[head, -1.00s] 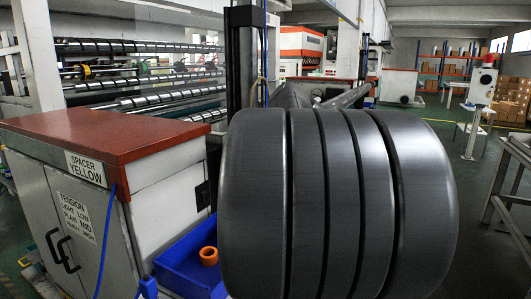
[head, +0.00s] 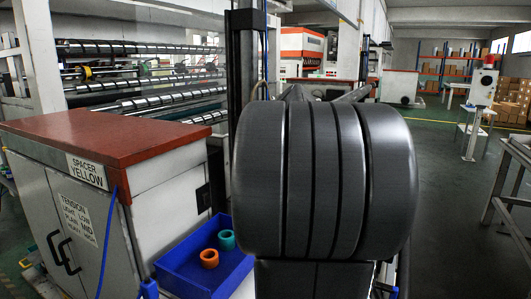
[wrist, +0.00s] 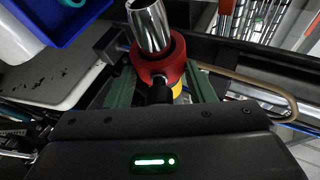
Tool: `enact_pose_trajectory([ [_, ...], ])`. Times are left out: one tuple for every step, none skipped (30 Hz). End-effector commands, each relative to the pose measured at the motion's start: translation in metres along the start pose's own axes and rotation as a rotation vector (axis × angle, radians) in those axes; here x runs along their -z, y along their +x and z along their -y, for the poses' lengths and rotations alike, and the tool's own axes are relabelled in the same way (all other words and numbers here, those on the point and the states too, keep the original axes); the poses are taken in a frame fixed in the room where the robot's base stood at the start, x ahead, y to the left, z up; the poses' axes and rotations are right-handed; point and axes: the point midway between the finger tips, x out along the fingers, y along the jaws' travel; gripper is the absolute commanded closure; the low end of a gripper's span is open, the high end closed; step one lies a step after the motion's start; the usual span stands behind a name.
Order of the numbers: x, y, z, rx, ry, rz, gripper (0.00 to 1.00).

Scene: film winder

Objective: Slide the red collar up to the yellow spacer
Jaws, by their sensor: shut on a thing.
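The red collar (wrist: 158,62) sits around a bright metal shaft (wrist: 148,22) in the wrist view. My gripper (wrist: 160,70) is shut on the collar, with its green fingers on either side. A small piece of the yellow spacer (wrist: 177,90) shows just below the collar, between the fingers. Most of the spacer is hidden, and I cannot tell whether it touches the collar. In the head view the collar, spacer and fingers are hidden behind the large dark grey part of my arm.
A blue bin (head: 178,276) holds an orange ring (head: 209,258) and a teal ring (head: 226,240). A red-topped cabinet (head: 100,138) stands at the left, with a sign (head: 86,171) reading "SPACER YELLOW". A metal frame (head: 505,190) stands at the right; floor before it is clear.

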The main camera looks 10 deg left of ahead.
Motion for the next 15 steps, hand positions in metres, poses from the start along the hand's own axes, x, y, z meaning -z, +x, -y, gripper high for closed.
enact_pose_trajectory([
  [0.002,0.0004,0.0008,0.0,0.0,0.0,0.82],
  [0.0029,0.0008,0.0009,0.0,0.0,0.0,0.82],
  [0.0042,0.0014,0.001,0.0,0.0,0.0,0.82],
  [0.0052,0.0019,0.0011,0.0,0.001,0.0,0.82],
  [0.0062,0.0024,0.0012,0.0,0.001,0.0,0.82],
  [0.0075,0.0029,0.0014,0.0,0.001,0.0,0.82],
  [0.0084,0.0033,0.0015,0.0,0.001,0.0,0.82],
  [0.0092,0.0036,0.0016,0.0,0.001,0.0,0.82],
  [0.0101,0.0039,0.0017,0.0,0.001,0.0,0.82],
  [0.0099,0.0039,0.0016,0.0,0.0,0.0,0.47],
  [0.0097,0.0038,0.0016,0.001,0.0,0.0,0.41],
  [0.0096,0.0038,0.0015,0.001,0.0,0.0,0.33],
  [0.0096,0.0038,0.0015,0.001,0.0,0.0,0.27],
  [0.0096,0.0039,0.0014,0.0,0.0,0.0,0.25],
  [0.0095,0.0039,0.0014,0.0,0.0,0.0,0.25],
])
